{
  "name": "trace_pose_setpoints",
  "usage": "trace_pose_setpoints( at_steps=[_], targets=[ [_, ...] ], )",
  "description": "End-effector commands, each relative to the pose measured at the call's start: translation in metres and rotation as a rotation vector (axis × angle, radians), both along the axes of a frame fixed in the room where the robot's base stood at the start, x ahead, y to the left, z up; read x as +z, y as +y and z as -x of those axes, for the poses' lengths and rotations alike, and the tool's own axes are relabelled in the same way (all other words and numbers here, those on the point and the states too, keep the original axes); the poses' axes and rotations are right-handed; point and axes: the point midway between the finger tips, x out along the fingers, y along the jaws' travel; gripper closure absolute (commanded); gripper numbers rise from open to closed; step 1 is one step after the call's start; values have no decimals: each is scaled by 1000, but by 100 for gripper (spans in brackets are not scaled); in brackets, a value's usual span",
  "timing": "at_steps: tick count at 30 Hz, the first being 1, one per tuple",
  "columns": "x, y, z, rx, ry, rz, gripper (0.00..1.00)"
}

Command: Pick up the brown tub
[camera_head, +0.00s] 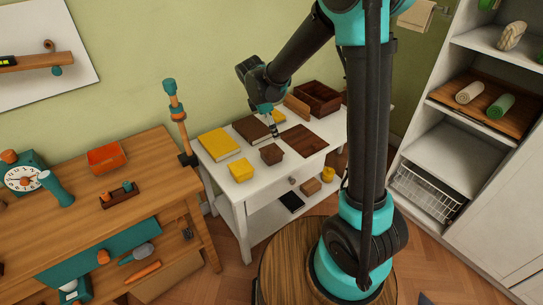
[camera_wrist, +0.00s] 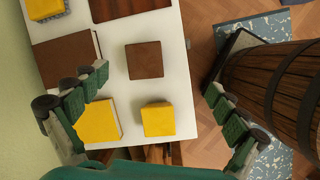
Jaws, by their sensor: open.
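The brown tub (camera_head: 271,154) is a small dark brown box-like tub on the white table, near its front edge and to the right of a yellow tub (camera_head: 241,171). In the wrist view the brown tub (camera_wrist: 144,60) shows from above as a square, with the yellow tub (camera_wrist: 158,119) below it. My gripper (camera_head: 273,130) is above the table, just behind the brown tub in the head view. In the wrist view my gripper (camera_wrist: 156,82) has its fingers wide apart with nothing between them. The brown tub stands clear of the fingers.
On the white table (camera_head: 230,212) lie a yellow book (camera_head: 219,143), a brown book (camera_head: 250,129), a brown mat (camera_head: 303,141) and a brown open box (camera_head: 317,98). A wooden workbench (camera_head: 150,160) stands left, white shelves (camera_head: 450,155) right.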

Motion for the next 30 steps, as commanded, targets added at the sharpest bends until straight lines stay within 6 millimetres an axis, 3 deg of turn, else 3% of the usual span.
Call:
trace_pose_setpoints(
  at_steps=[1, 4, 10, 14, 30],
  targets=[
    [-4, 16, -7, 71, 18, 29, 3],
    [-9, 37, -16, 184, 52, 78, 3],
    [-16, 57, -24, 297, 87, 129, 3],
    [-28, 54, -27, 306, 90, 133, 3],
    [-119, 22, -46, 303, 89, 132, 3]
  ],
)
